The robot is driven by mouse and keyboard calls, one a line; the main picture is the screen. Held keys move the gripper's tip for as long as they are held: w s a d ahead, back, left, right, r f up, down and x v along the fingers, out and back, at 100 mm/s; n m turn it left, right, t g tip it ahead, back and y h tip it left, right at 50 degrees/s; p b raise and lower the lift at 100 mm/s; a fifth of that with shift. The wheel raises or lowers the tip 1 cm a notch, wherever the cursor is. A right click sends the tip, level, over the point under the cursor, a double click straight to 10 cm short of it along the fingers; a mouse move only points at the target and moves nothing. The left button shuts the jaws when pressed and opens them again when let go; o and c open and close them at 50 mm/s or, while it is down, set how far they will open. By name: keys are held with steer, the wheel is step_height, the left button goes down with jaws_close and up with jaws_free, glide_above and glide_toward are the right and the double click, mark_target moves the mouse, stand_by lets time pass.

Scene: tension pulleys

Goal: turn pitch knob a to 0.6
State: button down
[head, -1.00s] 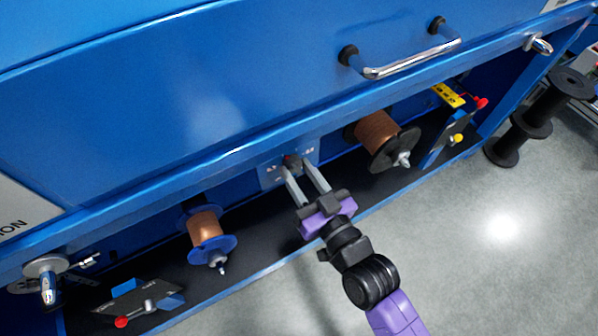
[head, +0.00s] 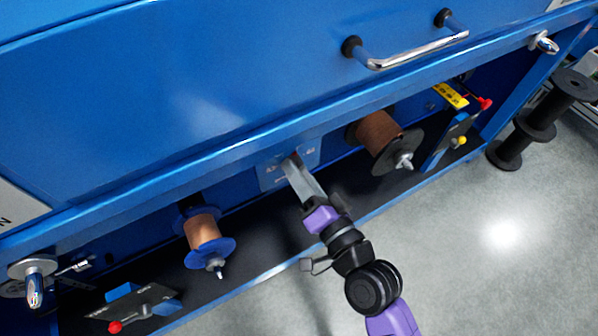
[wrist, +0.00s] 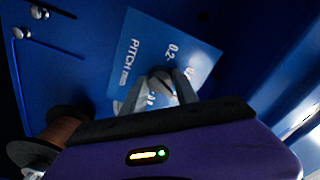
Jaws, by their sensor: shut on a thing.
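The pitch knob is a small dark round knob (wrist: 161,82) on a light blue plate (wrist: 132,70), which reads "PITCH" with scale numbers around the knob in the wrist view. In the head view the plate (head: 272,178) sits under the machine's blue ledge, and the knob is mostly hidden behind my fingers. My gripper (head: 297,165) reaches up to the plate, its two grey fingers shut on the knob from both sides; it also shows in the wrist view (wrist: 160,88). The gripper appears rolled, one finger nearly covering the other in the head view. I cannot read the exact setting.
A copper spool with black flanges (head: 380,133) hangs right of the gripper. A copper spool with blue flanges (head: 203,232) hangs to the left. A chrome handle (head: 418,50) is above. Open grey floor (head: 480,240) lies in front.

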steer(key=shift+m, duration=0.6)
steer(key=c, duration=0.9)
jaws_free()
steer(key=shift+c, duration=0.2)
steer(key=v, duration=0.7)
steer(key=shift+s+d, duration=0.25)
steer(key=shift+s, duration=0.1)
